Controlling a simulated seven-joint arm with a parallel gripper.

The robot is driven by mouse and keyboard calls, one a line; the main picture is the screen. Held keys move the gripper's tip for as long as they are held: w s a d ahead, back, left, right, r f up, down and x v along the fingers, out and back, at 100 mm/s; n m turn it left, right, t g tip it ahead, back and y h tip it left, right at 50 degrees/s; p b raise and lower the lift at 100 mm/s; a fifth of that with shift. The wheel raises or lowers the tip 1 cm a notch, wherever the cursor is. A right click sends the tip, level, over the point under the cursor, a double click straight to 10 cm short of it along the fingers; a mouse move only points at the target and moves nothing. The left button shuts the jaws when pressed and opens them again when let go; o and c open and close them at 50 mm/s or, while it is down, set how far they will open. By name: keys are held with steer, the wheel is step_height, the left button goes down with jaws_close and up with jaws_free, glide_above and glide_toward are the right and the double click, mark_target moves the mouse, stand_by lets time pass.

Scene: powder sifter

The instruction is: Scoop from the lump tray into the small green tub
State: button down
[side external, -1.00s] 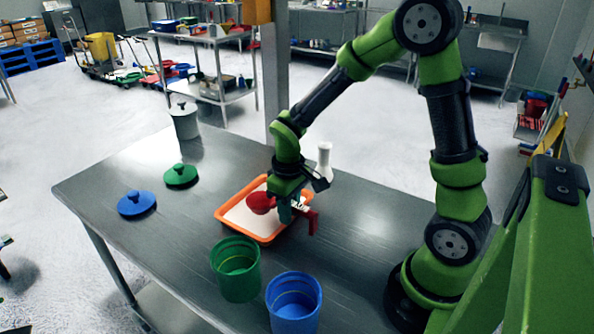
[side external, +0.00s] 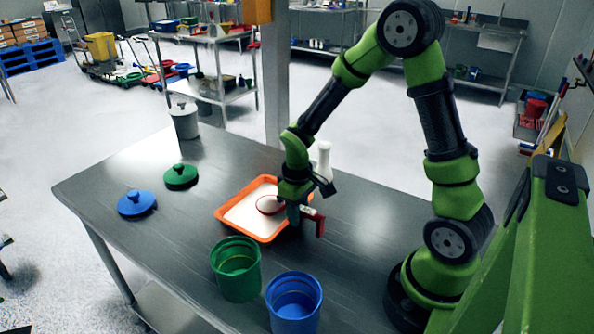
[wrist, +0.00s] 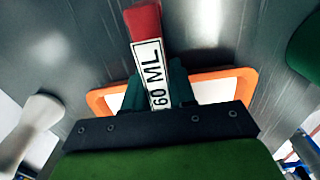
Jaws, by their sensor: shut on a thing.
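An orange tray (side external: 222,214) holding white powder (side external: 243,217) sits mid-table; its rim also shows in the wrist view (wrist: 230,76). My gripper (side external: 293,210) is shut on the handle of a red scoop (side external: 320,226), over the tray's right side. The scoop's bowl (side external: 269,205) is at the powder, and white shows inside its red rim. In the wrist view the handle (wrist: 149,60) carries a "60 ML" label, and the bowl is hidden. A green tub (side external: 236,272) stands open in front of the tray. I cannot make out single lumps.
A blue tub (side external: 293,305) stands right of the green tub. A green lid (side external: 180,176) and a blue lid (side external: 136,204) lie to the left. A white bottle (side external: 324,162) stands behind my gripper, and a lidded white container (side external: 185,121) is at the far end.

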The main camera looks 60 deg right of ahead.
steer(key=shift+d, duration=1.25)
steer(key=shift+a, duration=1.95)
steer(key=shift+a+r, duration=0.15)
step_height(320, 180, up, 7)
steer(key=d+y, duration=0.1)
steer(key=y, duration=0.2)
steer(key=shift+d+f, duration=0.2)
steer(key=shift+d+f+y, duration=0.1)
steer(key=shift+d+y, duration=0.1)
steer(key=shift+y, duration=0.55)
steer(key=shift+d+f+y, duration=0.1)
steer(key=shift+d+y, duration=0.1)
steer(key=shift+y, duration=0.55)
